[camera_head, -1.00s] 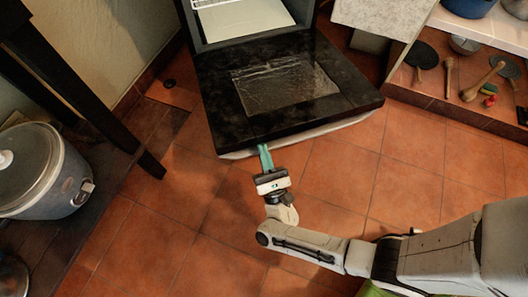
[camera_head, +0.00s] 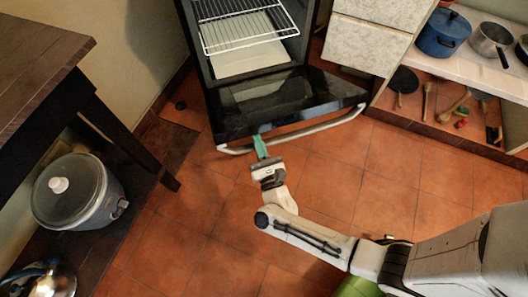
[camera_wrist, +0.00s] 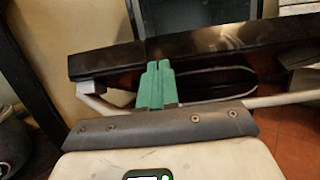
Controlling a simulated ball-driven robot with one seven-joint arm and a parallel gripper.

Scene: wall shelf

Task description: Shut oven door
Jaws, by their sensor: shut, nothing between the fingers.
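The oven (camera_head: 206,62) stands at the top middle of the head view, with its wire rack (camera_head: 245,24) and interior showing. Its black door (camera_head: 275,98) is partly open and tilted upward, with a pale bar handle (camera_head: 325,125) along its outer edge. My gripper (camera_head: 260,147) has green fingers held together, empty, at the door's front edge near the left end of the handle. In the wrist view the fingers (camera_wrist: 157,85) overlap the black door edge (camera_wrist: 210,42), and the handle (camera_wrist: 285,99) runs behind them. Whether they touch the door is unclear.
A dark wooden table (camera_head: 40,60) and a rice cooker (camera_head: 78,190) are at left. A pale cabinet (camera_head: 365,42) and a counter with a blue pot (camera_head: 442,33) are at right.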

